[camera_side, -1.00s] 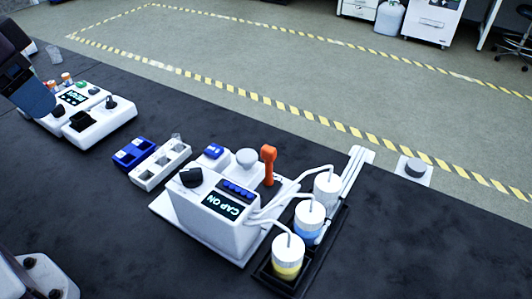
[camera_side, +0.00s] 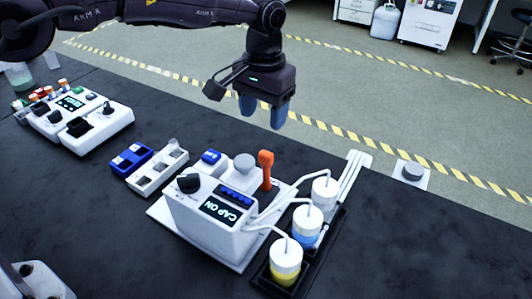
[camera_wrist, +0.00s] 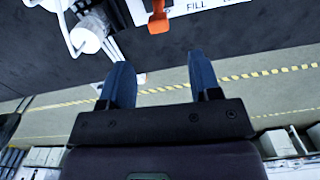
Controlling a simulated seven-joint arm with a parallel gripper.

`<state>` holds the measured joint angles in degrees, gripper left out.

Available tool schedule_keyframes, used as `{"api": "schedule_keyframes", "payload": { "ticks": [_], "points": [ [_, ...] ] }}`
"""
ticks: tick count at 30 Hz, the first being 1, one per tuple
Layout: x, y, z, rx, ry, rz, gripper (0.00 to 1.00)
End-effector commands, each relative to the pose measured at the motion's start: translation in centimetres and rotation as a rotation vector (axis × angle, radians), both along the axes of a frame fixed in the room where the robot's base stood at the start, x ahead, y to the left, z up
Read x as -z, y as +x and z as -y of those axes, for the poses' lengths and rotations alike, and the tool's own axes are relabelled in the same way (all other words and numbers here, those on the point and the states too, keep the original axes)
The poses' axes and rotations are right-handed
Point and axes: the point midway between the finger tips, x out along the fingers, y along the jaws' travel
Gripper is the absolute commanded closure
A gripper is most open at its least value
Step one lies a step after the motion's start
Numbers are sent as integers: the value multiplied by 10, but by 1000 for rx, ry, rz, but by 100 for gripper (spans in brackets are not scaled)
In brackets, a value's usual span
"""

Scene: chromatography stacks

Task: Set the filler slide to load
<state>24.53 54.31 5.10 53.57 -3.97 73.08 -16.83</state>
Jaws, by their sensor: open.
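The filler is a white box (camera_side: 195,222) at the middle of the side view, with a small screen that reads CAP ON. An orange handle (camera_side: 267,160) stands up at its back right side. In the wrist view the orange handle (camera_wrist: 158,18) is at the top, beside a white surface lettered FILL. I cannot tell which setting the slide is at. My gripper (camera_side: 263,118) is open and empty, pointing down above and behind the handle, apart from it. Its two blue fingers (camera_wrist: 160,64) show in the wrist view, with a small orange patch near the left finger.
Three capped bottles with white tubes, one with yellow liquid (camera_side: 286,268), stand in a black tray at the filler's right. A blue rack (camera_side: 131,158) and a white rack (camera_side: 157,178) lie left of it. Another white device (camera_side: 85,132) stands farther left.

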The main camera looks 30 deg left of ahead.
Motion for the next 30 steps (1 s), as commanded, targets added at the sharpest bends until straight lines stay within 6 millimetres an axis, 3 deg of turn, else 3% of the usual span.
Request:
{"api": "schedule_keyframes", "payload": {
  "ticks": [3, 8, 21, 30],
  "points": [
    [-21, 8, 4, -35, -16, 29, 43],
    [-9, 4, 3, -64, -9, 8, 43],
    [77, 4, 3, -61, -9, 7, 43],
    [107, 4, 3, -60, -10, 11, 43]
  ]
}}
